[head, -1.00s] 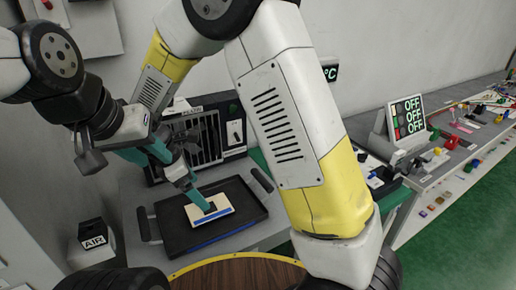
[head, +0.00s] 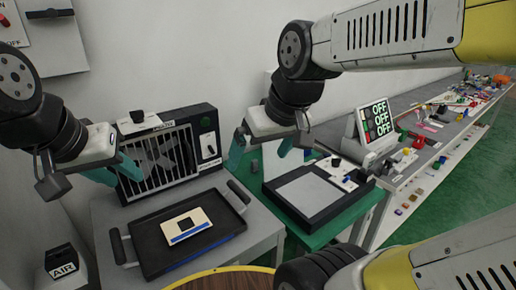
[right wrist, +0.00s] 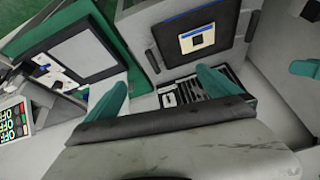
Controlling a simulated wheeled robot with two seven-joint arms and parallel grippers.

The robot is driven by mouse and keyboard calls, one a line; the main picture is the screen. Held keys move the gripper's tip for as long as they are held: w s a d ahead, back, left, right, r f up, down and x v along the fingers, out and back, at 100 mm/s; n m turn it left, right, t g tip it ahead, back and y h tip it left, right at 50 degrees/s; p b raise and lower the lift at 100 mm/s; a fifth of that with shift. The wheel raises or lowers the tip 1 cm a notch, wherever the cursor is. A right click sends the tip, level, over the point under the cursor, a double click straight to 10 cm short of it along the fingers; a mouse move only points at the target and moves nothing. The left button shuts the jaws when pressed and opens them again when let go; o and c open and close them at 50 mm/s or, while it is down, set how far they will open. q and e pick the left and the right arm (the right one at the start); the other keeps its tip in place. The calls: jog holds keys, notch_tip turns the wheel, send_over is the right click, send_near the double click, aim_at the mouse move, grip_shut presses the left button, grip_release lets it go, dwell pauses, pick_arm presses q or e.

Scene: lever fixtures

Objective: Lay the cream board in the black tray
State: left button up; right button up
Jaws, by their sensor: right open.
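The cream board (head: 201,220), with a dark square in its middle, lies flat inside the black tray (head: 219,238). A blue strip (head: 190,234) runs along its near side. The board (right wrist: 207,40) and tray (right wrist: 238,18) also show in the right wrist view. My right gripper (head: 262,150) is open and empty, above and to the right of the tray and apart from the board. My left gripper (head: 115,172) is at the left, above the tray's left end, with its teal fingers apart and nothing visible between them.
A grilled heater box (head: 160,155) stands behind the tray. A black fixture with a pale grey panel (head: 308,193) stands to the right on a green surface. An OFF display (head: 375,128) and a cluttered bench (head: 430,125) lie farther right. An AIR box (head: 62,262) is at front left.

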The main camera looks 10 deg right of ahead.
jog(key=shift+s+d+r+m+t, duration=0.25)
jog(key=shift+s+d+m, duration=0.15)
jog(key=shift+s+m, duration=0.15)
jog(key=shift+s+d+r+m+t, duration=0.15)
jog(key=shift+s+d+m+t, duration=0.2)
jog(key=shift+m, duration=0.3)
jog(key=shift+s, duration=0.1)
